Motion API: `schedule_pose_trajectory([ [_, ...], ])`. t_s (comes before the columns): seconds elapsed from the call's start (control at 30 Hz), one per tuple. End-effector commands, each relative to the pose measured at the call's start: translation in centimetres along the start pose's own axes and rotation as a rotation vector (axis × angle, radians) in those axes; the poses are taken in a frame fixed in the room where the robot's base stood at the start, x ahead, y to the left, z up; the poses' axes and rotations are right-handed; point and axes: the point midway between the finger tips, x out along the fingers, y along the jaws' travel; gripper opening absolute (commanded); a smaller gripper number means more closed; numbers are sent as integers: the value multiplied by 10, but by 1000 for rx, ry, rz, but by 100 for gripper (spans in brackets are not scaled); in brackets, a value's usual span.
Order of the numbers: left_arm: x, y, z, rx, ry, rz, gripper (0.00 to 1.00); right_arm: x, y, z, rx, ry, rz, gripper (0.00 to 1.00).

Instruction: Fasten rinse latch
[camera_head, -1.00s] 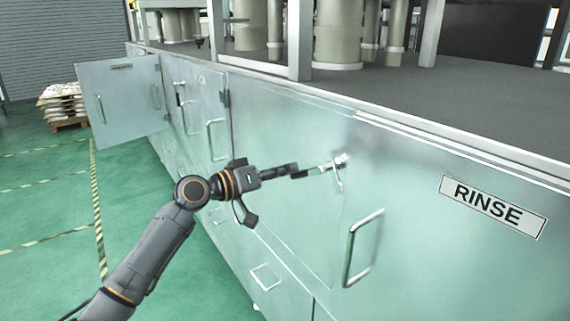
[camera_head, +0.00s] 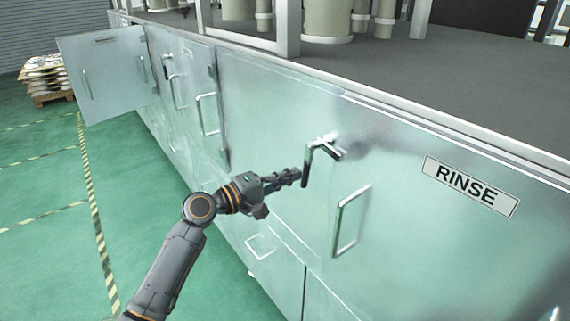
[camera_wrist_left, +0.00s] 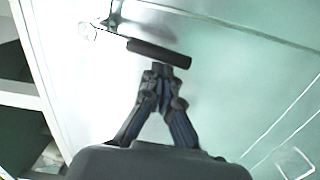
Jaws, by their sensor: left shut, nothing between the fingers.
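The rinse latch (camera_head: 322,148) is a shiny metal lever with a dark grip, on the pale metal panel left of the RINSE sign (camera_head: 471,186). In the head view its grip points down. My left gripper (camera_head: 297,175) is shut and empty, with its tips just left of the grip. In the left wrist view the dark grip (camera_wrist_left: 158,53) lies across, just beyond the closed fingertips (camera_wrist_left: 161,70). I cannot tell whether they touch. My right gripper is not in view.
A bar handle (camera_head: 350,220) stands out from the panel below and right of the latch. Further left, a cabinet door (camera_head: 108,72) stands open over the green floor. A pallet with sacks (camera_head: 45,78) is at the far left. The floor left of my arm is clear.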

Motion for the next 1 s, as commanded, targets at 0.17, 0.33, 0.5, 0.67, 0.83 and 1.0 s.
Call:
schedule_pose_trajectory([
  [0.17,1,0,8,-85,-1,5,0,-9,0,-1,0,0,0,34],
  [0.33,1,-1,11,-129,-1,8,0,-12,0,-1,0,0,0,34],
  [0.5,1,-2,13,-146,0,8,0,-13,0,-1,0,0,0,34],
  [0.67,1,-2,13,-149,-1,8,0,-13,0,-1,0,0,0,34],
  [0.83,1,-3,13,-148,-1,8,0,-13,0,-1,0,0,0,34],
  [1.0,1,-3,13,-147,-1,8,0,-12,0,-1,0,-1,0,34],
])
